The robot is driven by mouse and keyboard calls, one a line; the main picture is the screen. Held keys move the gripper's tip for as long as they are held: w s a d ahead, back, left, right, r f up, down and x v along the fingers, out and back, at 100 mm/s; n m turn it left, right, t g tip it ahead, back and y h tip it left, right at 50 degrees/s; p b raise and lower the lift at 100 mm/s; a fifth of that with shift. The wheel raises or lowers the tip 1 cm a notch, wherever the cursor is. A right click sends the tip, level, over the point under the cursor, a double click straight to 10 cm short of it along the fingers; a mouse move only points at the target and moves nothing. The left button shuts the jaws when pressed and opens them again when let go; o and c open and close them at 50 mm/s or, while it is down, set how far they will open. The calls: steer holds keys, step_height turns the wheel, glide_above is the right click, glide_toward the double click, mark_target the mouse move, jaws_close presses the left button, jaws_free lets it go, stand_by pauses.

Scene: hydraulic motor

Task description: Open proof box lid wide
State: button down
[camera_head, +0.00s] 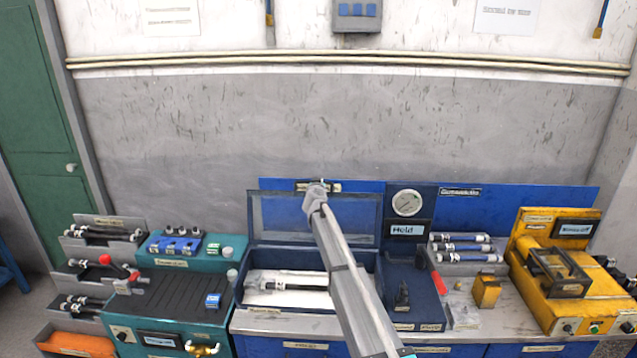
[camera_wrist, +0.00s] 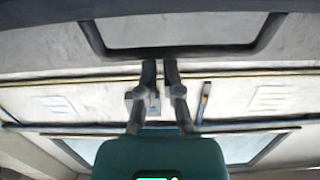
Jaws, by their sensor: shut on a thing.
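The proof box (camera_head: 372,285) is a dark blue box on the bench, with a hose with metal fittings (camera_head: 285,285) lying on its pale floor. Its lid (camera_head: 262,215), a dark frame around a clear window, stands raised at the back of the box. My gripper (camera_head: 316,188) is at the middle of the lid's upper edge, and my arm crosses in front of the box and hides part of it. In the wrist view the two fingers (camera_wrist: 160,66) close on the dark lid frame (camera_wrist: 248,50).
A gauge panel (camera_head: 408,230) reading "Hold" stands right of the box. A teal bench unit (camera_head: 150,310) is at left, with hose racks (camera_head: 105,235) beyond it. A yellow machine (camera_head: 560,280) is at right.

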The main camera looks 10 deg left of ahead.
steer(key=s+r+p, duration=0.6)
steer(key=s, duration=0.6)
steer(key=shift+d, duration=0.4)
